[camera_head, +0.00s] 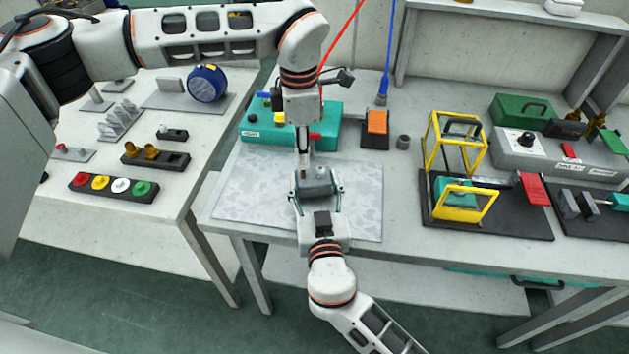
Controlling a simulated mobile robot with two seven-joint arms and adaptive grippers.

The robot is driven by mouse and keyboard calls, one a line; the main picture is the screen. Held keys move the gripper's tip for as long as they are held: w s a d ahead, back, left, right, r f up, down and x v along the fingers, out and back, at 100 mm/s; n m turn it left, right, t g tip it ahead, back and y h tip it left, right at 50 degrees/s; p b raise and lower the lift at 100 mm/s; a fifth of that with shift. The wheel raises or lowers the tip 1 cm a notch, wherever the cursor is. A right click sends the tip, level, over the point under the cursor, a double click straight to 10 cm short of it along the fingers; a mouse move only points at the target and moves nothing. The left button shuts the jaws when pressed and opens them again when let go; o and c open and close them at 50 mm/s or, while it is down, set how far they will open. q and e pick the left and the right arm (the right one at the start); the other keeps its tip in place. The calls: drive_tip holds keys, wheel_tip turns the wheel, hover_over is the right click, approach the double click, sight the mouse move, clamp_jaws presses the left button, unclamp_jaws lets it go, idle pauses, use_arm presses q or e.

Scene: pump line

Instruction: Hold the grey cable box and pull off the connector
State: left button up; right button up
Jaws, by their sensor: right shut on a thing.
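The grey cable box (318,181) is over the speckled mat (250,191) on the middle table. My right gripper (318,190) comes from the front, with its fingers on the left and right sides of the box, shut on it. My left gripper (303,164) points down from above at the back left of the box. Its fingers show as a narrow dark pair seen nearly edge-on, so their opening is unclear. I cannot make out the connector, and I cannot tell whether the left fingers touch anything.
A teal case (322,126) stands behind the mat. An orange-and-black block (376,124) and a small grey cylinder (403,142) are at the back right. A yellow frame (430,150) stands to the right. A button strip (113,186) lies on the left table. The mat's right part is clear.

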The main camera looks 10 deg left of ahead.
use_arm(q)
drive_tip(key=shift+f, duration=2.1)
clamp_jaws()
drive_tip(key=shift+r, duration=0.35)
drive_tip(key=shift+r, duration=2.35)
use_arm(e)
drive_tip(key=o, duration=1.2)
